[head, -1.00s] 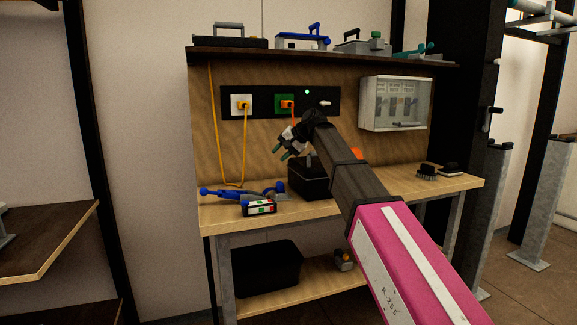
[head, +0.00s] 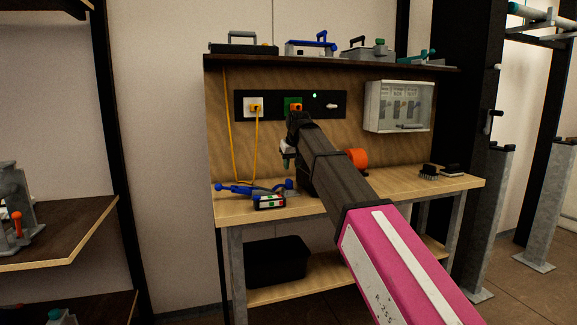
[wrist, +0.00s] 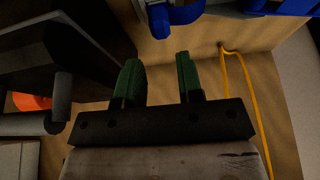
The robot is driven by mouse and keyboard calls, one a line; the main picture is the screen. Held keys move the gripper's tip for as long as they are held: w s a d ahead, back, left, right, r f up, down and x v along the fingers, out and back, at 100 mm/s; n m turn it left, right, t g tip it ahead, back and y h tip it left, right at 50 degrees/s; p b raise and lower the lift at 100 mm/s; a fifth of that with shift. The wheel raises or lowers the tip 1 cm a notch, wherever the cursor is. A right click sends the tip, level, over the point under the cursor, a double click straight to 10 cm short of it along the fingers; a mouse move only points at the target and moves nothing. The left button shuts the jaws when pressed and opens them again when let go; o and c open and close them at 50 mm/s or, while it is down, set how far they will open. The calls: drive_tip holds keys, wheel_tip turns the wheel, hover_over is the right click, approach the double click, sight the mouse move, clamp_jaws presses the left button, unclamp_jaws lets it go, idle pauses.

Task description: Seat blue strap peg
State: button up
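A blue-and-grey tool with rounded blue ends (head: 235,188) lies on the left of the workbench (head: 400,187). I cannot tell which blue part is the strap peg. In the wrist view a blue rounded part (wrist: 183,13) with a grey piece beside it shows at the top edge, just beyond the fingertips, and more blue (wrist: 285,7) shows at the top right. My gripper (head: 287,160) points down above the bench, close to the right end of the blue tool. In the wrist view its green fingers (wrist: 158,68) are apart with nothing between them.
A small box with coloured marks (head: 270,202) lies in front of the blue tool. An orange round thing (head: 357,158) stands behind my arm. Cases, one blue (head: 310,47), stand on the shelf above.

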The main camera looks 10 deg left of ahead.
sight(289, 179)
drive_tip(key=shift+x, duration=3.95)
drive_tip(key=c, duration=0.6)
drive_tip(key=shift+r, duration=0.15)
drive_tip(key=shift+o, duration=0.2)
drive_tip(key=shift+r, duration=1.85)
drive_tip(key=shift+d+r, duration=0.1)
